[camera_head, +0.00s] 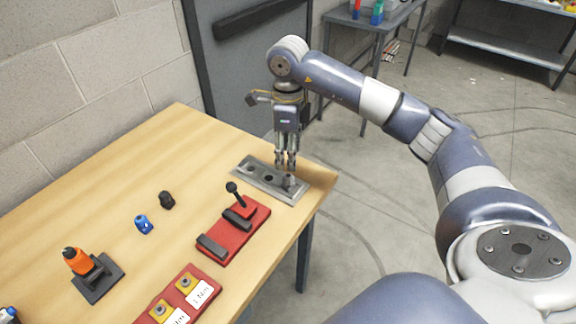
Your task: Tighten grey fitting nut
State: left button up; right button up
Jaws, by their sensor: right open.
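A grey metal plate (252,179) lies near the far right corner of the wooden table. It has dark round holes, and a small grey fitting (289,181) stands up at its right part; this looks like the grey fitting nut. My right gripper (286,166) points straight down just above the plate, with its fingertips close over the fitting. Its fingers are open with a narrow gap. I cannot tell whether they touch the fitting. My left gripper is not in view.
On the wooden table (150,260) are a red base with a black lever (238,222), a blue part (144,224), a black part (167,200), an orange tool in a black stand (78,261) and a red labelled holder (182,290). A wall stands behind.

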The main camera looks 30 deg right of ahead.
notch_tip(320, 180, up, 4)
jog(key=shift+r, duration=0.15)
dwell(0.6)
